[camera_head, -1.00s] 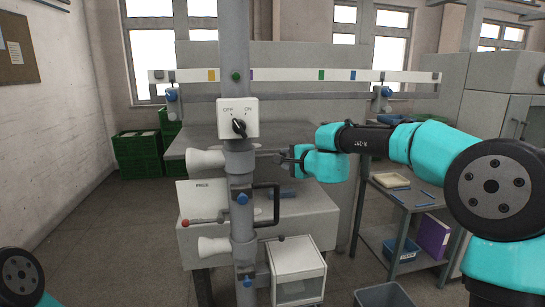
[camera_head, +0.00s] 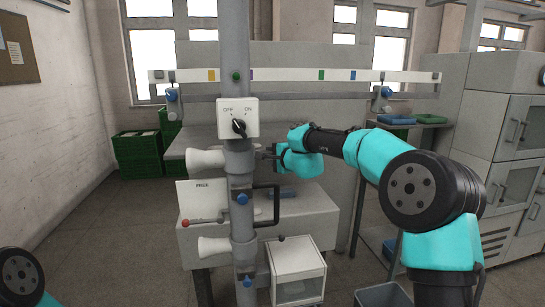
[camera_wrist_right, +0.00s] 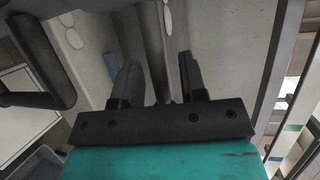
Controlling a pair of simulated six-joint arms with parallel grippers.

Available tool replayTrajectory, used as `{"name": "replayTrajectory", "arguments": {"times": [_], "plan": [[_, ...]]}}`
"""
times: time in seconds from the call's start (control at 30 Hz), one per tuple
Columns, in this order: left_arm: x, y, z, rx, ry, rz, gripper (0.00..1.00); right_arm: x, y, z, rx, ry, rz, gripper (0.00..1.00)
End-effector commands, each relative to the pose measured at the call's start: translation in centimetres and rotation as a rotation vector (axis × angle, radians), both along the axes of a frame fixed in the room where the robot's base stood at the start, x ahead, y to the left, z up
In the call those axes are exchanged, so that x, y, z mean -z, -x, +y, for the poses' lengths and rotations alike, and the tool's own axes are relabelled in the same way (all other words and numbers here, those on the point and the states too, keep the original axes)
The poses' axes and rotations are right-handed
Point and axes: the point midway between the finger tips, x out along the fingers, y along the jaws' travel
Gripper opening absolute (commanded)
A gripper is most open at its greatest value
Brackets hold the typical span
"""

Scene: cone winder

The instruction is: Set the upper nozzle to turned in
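The upper nozzle (camera_head: 205,160) is a white flared cone on the left side of the grey upright column (camera_head: 239,200), pointing left. A similar lower nozzle (camera_head: 213,246) sits further down the column. My right gripper (camera_head: 267,152) is at the column's right side, level with the upper nozzle. In the right wrist view its two dark fingers (camera_wrist_right: 158,60) stand apart, with a grey bar-like surface showing in the gap beyond them. I cannot tell whether they touch anything. My left gripper is out of view; only part of my left arm shows at the bottom left.
An OFF/ON switch box (camera_head: 238,118) is on the column above the nozzle. A black handle (camera_head: 267,205) and a red-knobbed lever (camera_head: 196,221) are below. A white cabinet (camera_head: 297,270) stands lower right. A striped rail (camera_head: 300,75) crosses behind.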

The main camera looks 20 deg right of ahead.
Motion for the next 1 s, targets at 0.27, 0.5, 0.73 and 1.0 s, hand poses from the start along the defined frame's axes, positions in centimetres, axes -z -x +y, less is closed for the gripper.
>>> {"name": "replayTrajectory", "arguments": {"times": [0.27,0.5,0.73,1.0], "plan": [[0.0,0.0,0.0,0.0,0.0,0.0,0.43,0.0,0.02,-0.01,0.0,0.0,0.0,0.14],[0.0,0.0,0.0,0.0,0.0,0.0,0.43,-0.01,0.03,-0.01,0.0,0.0,0.0,0.0],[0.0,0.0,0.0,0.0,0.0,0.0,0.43,0.0,0.03,-0.01,0.0,0.0,0.0,0.0],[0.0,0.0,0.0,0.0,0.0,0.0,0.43,0.1,0.48,-0.8,0.028,0.0,0.006,0.0]]}}
